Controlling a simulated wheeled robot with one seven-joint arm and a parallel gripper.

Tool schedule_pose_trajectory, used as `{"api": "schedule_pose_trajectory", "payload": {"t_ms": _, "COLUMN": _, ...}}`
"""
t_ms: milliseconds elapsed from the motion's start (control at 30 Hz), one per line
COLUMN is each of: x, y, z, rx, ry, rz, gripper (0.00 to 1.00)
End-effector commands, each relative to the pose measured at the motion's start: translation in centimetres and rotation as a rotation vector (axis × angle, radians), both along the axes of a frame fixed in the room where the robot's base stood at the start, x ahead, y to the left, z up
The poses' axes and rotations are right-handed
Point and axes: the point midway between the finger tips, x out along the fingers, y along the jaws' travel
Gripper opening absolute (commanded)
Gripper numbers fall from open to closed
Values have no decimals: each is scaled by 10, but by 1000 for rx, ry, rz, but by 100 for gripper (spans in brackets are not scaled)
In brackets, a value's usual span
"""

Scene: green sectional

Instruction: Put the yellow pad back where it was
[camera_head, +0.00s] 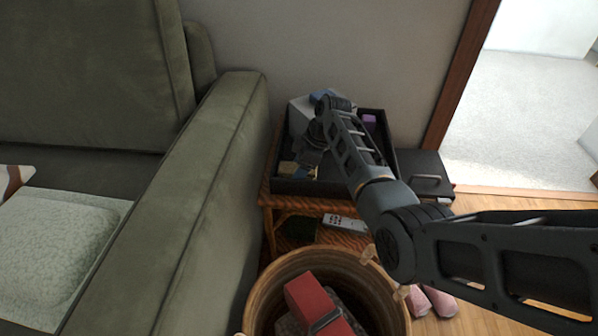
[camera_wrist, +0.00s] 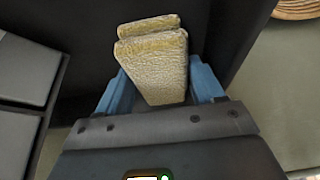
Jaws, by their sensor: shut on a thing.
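The yellow pad (camera_wrist: 155,62) is a rough, pale yellow block between the two blue fingers of my gripper (camera_wrist: 160,88) in the wrist view. It looks like two stacked layers. My gripper is shut on it. In the head view, the pad (camera_head: 289,168) shows at the front left corner of the black tray (camera_head: 325,188), with my gripper (camera_head: 301,170) right at it. The tray stands on a wicker side table (camera_head: 340,235). I cannot tell whether the pad touches the tray floor. My wrist and arm hide part of the tray.
A purple item (camera_head: 369,121) lies at the tray's back right. A black box (camera_head: 425,175) stands right of the tray. A remote (camera_head: 345,222) lies on the lower shelf. A basket (camera_head: 262,290) with a red item (camera_head: 312,300) stands in front. The green sofa arm (camera_head: 190,200) is at left.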

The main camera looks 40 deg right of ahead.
Motion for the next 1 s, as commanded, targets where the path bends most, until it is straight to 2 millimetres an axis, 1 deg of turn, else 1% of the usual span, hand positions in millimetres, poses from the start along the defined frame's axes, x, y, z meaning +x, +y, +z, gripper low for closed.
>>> {"api": "schedule_pose_trajectory", "payload": {"t_ms": 33, "x": 0, "y": 0, "z": -4, "rx": 0, "ry": -1, "rz": 0, "gripper": 34}}
{"api": "schedule_pose_trajectory", "payload": {"t_ms": 267, "x": 1, "y": 0, "z": -3, "rx": -1, "ry": -2, "rz": 0, "gripper": 34}}
{"api": "schedule_pose_trajectory", "payload": {"t_ms": 400, "x": 0, "y": 0, "z": -8, "rx": -1, "ry": -2, "rz": 0, "gripper": 34}}
{"api": "schedule_pose_trajectory", "payload": {"t_ms": 433, "x": 1, "y": 0, "z": -6, "rx": -1, "ry": -2, "rz": 0, "gripper": 70}}
{"api": "schedule_pose_trajectory", "payload": {"t_ms": 500, "x": 0, "y": 0, "z": -6, "rx": -1, "ry": -2, "rz": 0, "gripper": 77}}
{"api": "schedule_pose_trajectory", "payload": {"t_ms": 767, "x": 0, "y": 0, "z": -5, "rx": 0, "ry": -2, "rz": 1, "gripper": 78}}
{"api": "schedule_pose_trajectory", "payload": {"t_ms": 867, "x": 0, "y": -1, "z": 1, "rx": -1, "ry": -2, "rz": -1, "gripper": 78}}
{"api": "schedule_pose_trajectory", "payload": {"t_ms": 1000, "x": -5, "y": -7, "z": 21, "rx": -2, "ry": -3, "rz": 0, "gripper": 78}}
